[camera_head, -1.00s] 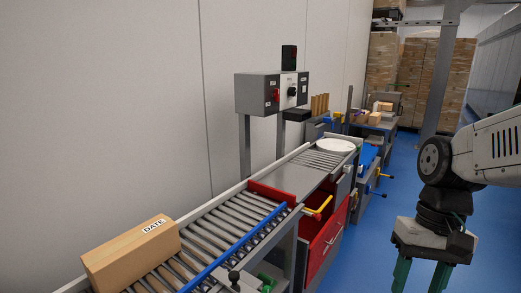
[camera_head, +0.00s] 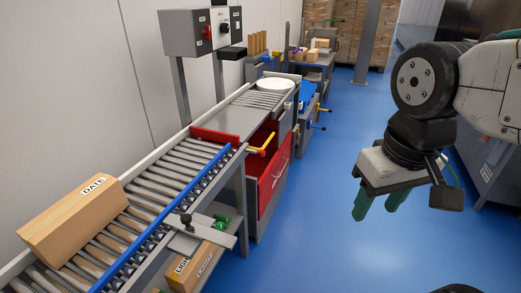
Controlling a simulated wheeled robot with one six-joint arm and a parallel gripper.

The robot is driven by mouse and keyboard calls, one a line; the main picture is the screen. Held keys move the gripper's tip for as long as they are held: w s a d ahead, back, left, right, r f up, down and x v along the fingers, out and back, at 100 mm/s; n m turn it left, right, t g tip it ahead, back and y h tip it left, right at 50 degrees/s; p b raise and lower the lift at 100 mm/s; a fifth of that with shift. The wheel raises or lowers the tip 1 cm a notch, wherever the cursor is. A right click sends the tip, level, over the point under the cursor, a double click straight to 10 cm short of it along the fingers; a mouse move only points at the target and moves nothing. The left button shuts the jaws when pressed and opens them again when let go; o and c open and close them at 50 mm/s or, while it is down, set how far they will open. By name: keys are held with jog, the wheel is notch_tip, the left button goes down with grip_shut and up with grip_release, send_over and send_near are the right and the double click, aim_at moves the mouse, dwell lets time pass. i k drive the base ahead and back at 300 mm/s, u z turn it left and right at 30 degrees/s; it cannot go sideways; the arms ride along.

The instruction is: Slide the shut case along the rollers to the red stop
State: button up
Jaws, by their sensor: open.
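The shut cardboard case (camera_head: 73,219), with a label reading DATE on top, sits on the rollers (camera_head: 151,197) at the lower left. The red stop (camera_head: 214,137) is a low plate across the far end of the rollers. Several bare rollers lie between the case and the stop. My gripper (camera_head: 378,204) hangs at the right over the blue floor, well apart from the case. Its green fingers are open and hold nothing.
A blue rail (camera_head: 170,215) runs along the near side of the rollers. A grey bracket with a black knob (camera_head: 187,222) juts out beside it. A yellow handle (camera_head: 261,145) and an open red drawer (camera_head: 272,168) stand past the stop. Another box (camera_head: 197,266) is below.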

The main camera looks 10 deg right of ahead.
aim_at(55, 236)
jog(key=u, duration=1.3)
jog(key=k, duration=0.5)
jog(key=z, duration=0.4)
jog(key=i, duration=1.05)
jog(key=u, duration=0.9)
